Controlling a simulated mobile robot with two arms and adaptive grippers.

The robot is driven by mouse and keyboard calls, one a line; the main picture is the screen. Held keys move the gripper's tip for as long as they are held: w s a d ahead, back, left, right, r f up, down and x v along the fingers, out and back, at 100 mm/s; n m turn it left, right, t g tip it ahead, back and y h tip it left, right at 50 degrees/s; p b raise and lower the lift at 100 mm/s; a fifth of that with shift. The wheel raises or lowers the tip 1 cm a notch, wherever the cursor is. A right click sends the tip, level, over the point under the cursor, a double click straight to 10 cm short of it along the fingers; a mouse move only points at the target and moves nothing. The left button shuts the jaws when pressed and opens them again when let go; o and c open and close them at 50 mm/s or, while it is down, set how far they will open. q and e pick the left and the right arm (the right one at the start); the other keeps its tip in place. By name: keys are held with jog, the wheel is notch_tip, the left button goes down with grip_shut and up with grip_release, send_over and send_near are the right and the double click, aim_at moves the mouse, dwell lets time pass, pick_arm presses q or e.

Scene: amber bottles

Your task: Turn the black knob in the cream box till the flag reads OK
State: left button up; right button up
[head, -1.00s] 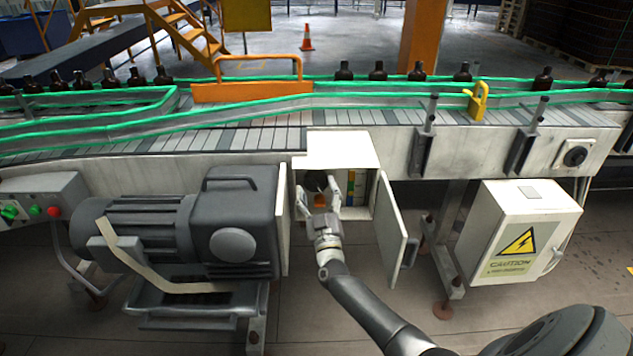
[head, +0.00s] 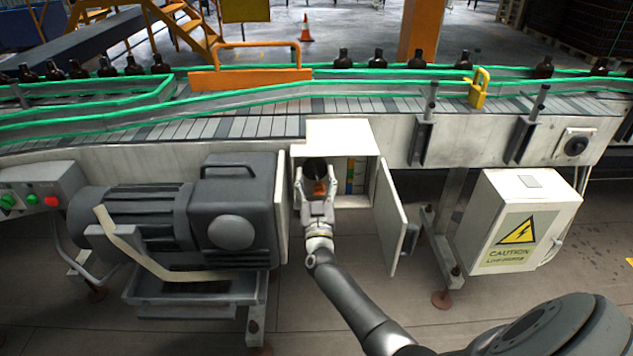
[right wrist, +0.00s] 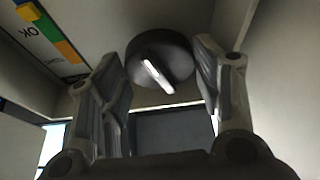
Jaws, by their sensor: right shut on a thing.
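The cream box (head: 338,133) hangs under the conveyor with its door (head: 390,220) open to the right. Inside is the round black knob (head: 316,168) with a white bar across its face, seen at a slant in the right wrist view (right wrist: 148,58). My right gripper (head: 315,181) reaches into the box, its fingers on both sides of the knob and closed on it. A strip with blue, green and yellow-orange bands (right wrist: 45,28) lies beside the knob, with "OK" lettered next to it. I cannot tell what the flag reads. My left gripper is out of view.
A grey motor (head: 190,220) stands close to the left of the box. A white caution box (head: 516,222) is to the right, past a support leg. The conveyor (head: 250,126) runs above, with amber bottles behind its green rails.

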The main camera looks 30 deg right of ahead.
jog(key=shift+m+g+h, duration=0.3)
jog(key=shift+m, duration=0.5)
jog(key=o, duration=0.7)
jog(key=shift+w+f, duration=0.1)
jog(key=shift+o, duration=0.2)
jog(key=v, duration=1.2)
